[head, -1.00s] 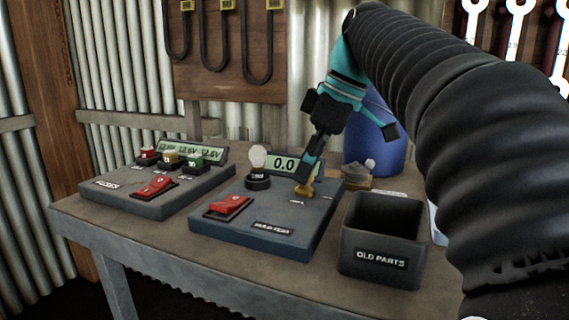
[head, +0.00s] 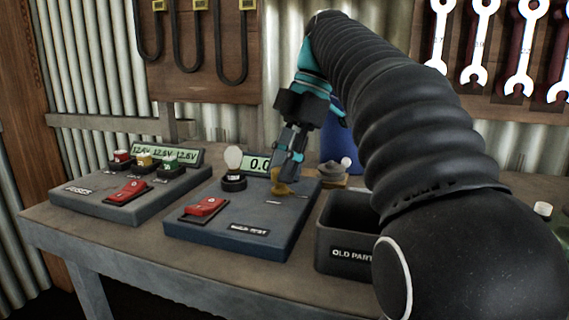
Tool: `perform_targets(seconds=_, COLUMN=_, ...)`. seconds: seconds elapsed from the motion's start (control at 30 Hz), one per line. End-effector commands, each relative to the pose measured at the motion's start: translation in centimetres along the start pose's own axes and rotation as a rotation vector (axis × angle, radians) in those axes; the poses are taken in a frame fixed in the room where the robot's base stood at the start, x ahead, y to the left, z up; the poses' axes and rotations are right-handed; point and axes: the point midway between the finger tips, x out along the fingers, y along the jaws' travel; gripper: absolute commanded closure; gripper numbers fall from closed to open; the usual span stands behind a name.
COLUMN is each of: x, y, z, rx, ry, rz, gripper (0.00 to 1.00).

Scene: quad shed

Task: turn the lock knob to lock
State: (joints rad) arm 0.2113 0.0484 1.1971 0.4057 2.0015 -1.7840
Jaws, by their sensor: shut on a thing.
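The lock knob (head: 281,187) is a small brass-yellow piece on the right part of the blue bulb-test panel (head: 215,247). My gripper (head: 287,175) comes down onto it from above, tilted, with its dark fingers shut on the knob. The fingers hide the upper part of the knob. Small labels lie beside it on the panel, too small to read.
The panel also carries a bulb (head: 233,160), a red switch (head: 203,208) and a display. A fuses panel (head: 95,208) stands at left. The black OLD PARTS bin (head: 350,225) is close at right, partly behind my arm. A blue drum (head: 337,148) stands behind.

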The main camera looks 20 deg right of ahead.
Motion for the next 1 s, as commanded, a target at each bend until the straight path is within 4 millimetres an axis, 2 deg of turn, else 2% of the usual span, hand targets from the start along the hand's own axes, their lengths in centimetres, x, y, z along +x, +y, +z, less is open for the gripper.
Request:
perform_targets(seconds=0.5, x=0.33, y=-0.09, z=0.08, rx=-0.016, ry=0.003, rz=-0.018, gripper=1.0)
perform_targets(seconds=0.53, x=0.33, y=-0.09, z=0.08, rx=-0.016, ry=0.003, rz=-0.018, gripper=0.62)
perform_targets(seconds=0.6, x=0.31, y=-0.08, z=0.08, rx=-0.015, ry=0.002, rz=-0.017, gripper=0.45)
perform_targets(seconds=0.63, x=0.29, y=-0.07, z=0.09, rx=-0.015, ry=0.002, rz=-0.016, gripper=0.42)
perform_targets(seconds=1.0, x=0.13, y=-0.04, z=0.12, rx=-0.014, ry=0.001, rz=-0.011, gripper=0.42)
